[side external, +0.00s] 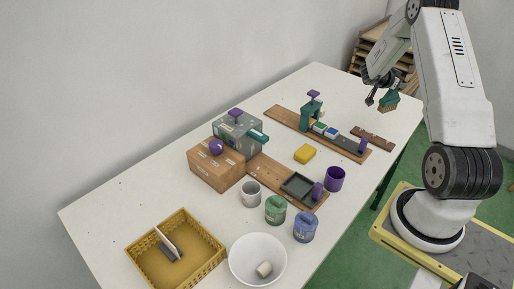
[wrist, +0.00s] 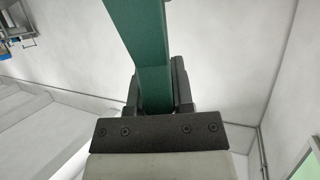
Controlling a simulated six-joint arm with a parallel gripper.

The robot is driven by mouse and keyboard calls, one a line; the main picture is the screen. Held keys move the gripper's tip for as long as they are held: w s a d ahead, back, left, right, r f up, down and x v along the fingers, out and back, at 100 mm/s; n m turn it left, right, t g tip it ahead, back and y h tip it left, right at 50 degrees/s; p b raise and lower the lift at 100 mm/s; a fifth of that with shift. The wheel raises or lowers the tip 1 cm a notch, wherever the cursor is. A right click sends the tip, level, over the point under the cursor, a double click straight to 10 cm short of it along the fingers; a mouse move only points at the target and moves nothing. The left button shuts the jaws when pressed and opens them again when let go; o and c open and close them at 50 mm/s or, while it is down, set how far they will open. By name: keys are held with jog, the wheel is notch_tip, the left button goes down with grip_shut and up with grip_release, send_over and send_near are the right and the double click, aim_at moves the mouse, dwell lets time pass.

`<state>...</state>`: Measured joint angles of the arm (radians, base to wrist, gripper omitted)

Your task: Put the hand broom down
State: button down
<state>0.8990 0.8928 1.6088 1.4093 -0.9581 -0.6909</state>
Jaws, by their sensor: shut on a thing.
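The hand broom (side external: 389,101) has a teal body and tan bristles that point down. My gripper (side external: 377,96) is shut on its teal handle and holds it in the air above the far right end of the white table (side external: 230,110). In the wrist view, the teal handle (wrist: 150,50) runs up between the two dark fingers of my gripper (wrist: 157,88). The bristles are out of sight there. The broom appears clear of the table.
A small brown board (side external: 372,138) lies below the broom. Beside it are a long wooden board (side external: 283,116) with a teal stand (side external: 306,115) and a yellow block (side external: 305,153). Boxes, jars, a bowl (side external: 240,262) and a yellow basket (side external: 205,235) stand nearer.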

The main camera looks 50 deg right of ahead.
jog(key=w+d+f, duration=0.3)
jog(key=d+f, duration=0.2)
jog(key=f, duration=0.1)
jog(key=shift+w+d+f, duration=0.15)
jog(key=shift+w+d, duration=0.2)
jog(key=shift+w+d+f, duration=0.15)
jog(key=shift+f, duration=1.6)
jog(key=shift+f, duration=0.2)
jog(key=shift+c, duration=2.4)
grip_release()
jog(key=shift+r, duration=0.2)
jog(key=v, duration=1.2)
